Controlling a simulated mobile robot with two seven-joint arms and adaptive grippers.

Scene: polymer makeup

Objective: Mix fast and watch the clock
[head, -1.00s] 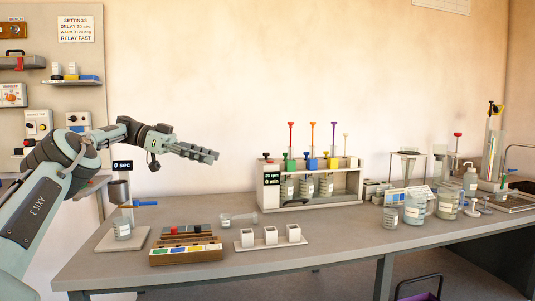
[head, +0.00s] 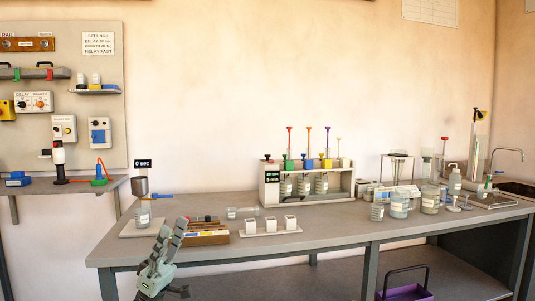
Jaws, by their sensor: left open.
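A white-framed rack (head: 268,188) with a small display stands on the bench. It holds several glass jars under green, blue, yellow and white tops, with red, orange, purple and white plungers above. A "0 sec" display (head: 143,163) stands at the bench's left end, over a grey funnel (head: 141,187) with a blue valve handle. A glass beaker (head: 143,217) sits below it on a pale base. My left gripper (head: 171,229) is open and empty, fingers pointing up, in front of the bench's front edge. My right gripper is out of view.
A wooden block with coloured buttons (head: 208,239) and a tray of white cups (head: 270,234) lie near the front edge. Several labelled jars (head: 399,204) crowd the right side. A settings sign (head: 103,44) hangs on the wall panel. A purple crate (head: 405,291) is below.

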